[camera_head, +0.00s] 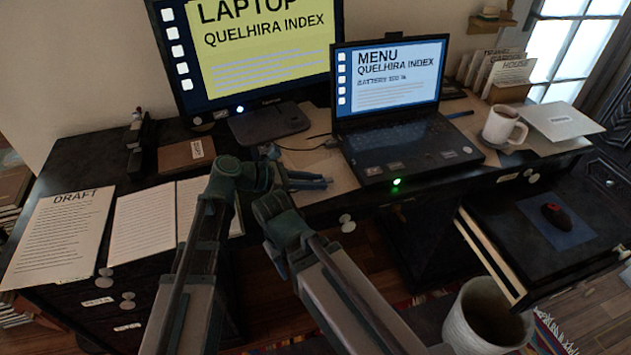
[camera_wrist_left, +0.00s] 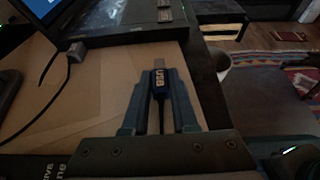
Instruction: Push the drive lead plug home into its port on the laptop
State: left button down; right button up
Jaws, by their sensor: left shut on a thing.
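The open laptop (camera_head: 405,145) stands on the desk, and its dark near edge (camera_wrist_left: 125,38) shows across the top of the left wrist view. My left gripper (camera_head: 328,182) is left of the laptop, low over the desk. The port itself cannot be made out. The plug is too small to see in the head view.
Another cable end (camera_wrist_left: 74,51) lies by the laptop's left side. A monitor (camera_head: 268,125) stands behind. A white mug (camera_head: 500,128) is right of the laptop. Papers (camera_head: 145,222) cover the left of the desk. An open drawer (camera_head: 540,245) juts out at right.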

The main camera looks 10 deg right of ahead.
pick_arm(q)
notch_tip(320, 180, up, 10)
jog(key=p, duration=0.9)
jog(key=shift+f, duration=0.15)
jog(key=b, duration=1)
send_near(342, 172)
jog(key=shift+w+a+f, duration=0.1)
jog(key=shift+w+f, duration=0.1)
jog(key=shift+f, duration=0.6)
jog(key=shift+r, duration=0.15)
jog(key=shift+w+d, duration=0.1)
jog(key=shift+d, duration=2.8)
jog(key=shift+w+d, duration=0.1)
jog(key=shift+d, duration=1.7)
jog(key=c, duration=0.6)
grip_release()
